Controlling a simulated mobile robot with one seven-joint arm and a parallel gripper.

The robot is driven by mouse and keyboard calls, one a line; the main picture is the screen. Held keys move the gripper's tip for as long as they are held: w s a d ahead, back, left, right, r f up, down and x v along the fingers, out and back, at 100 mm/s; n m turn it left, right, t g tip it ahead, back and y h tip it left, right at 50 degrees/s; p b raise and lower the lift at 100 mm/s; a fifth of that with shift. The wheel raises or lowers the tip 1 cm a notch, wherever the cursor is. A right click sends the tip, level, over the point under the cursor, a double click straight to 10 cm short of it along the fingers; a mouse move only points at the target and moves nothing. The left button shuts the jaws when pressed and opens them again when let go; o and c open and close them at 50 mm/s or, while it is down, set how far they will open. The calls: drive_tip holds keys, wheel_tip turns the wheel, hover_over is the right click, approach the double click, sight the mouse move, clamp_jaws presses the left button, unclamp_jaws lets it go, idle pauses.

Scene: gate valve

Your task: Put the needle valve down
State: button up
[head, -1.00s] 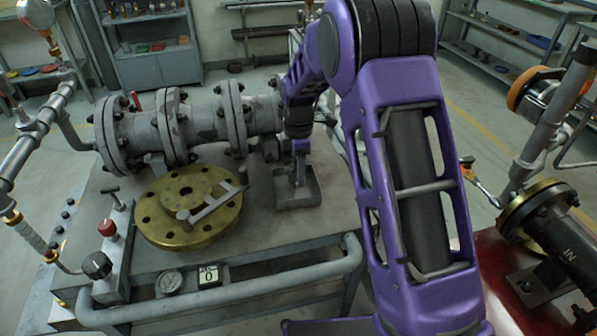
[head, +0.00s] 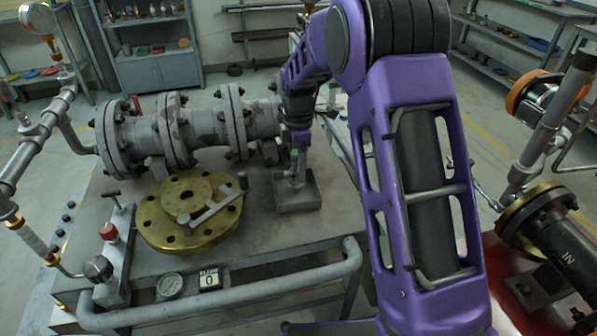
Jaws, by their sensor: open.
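A small grey metal piece (head: 298,173), which looks like the needle valve, stands upright in the shallow grey tray (head: 298,206) on the bench. My gripper (head: 297,150) is directly above it, pointing down, with its jaws open. It is small and dark in this view, and I cannot tell whether the fingers still touch the piece. A little green shows at the top of the piece, just below my gripper.
A brass flange (head: 165,236) lies left of the tray with a grey T-shaped tool (head: 213,206) on it. A flanged grey pipe (head: 200,128) runs behind. A rail (head: 235,296) borders the bench front. My purple arm hides the bench's right side.

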wheel_tip(320, 180, up, 9)
drive_tip(key=shift+f+p, duration=0.2)
drive_tip(key=shift+p, duration=0.35)
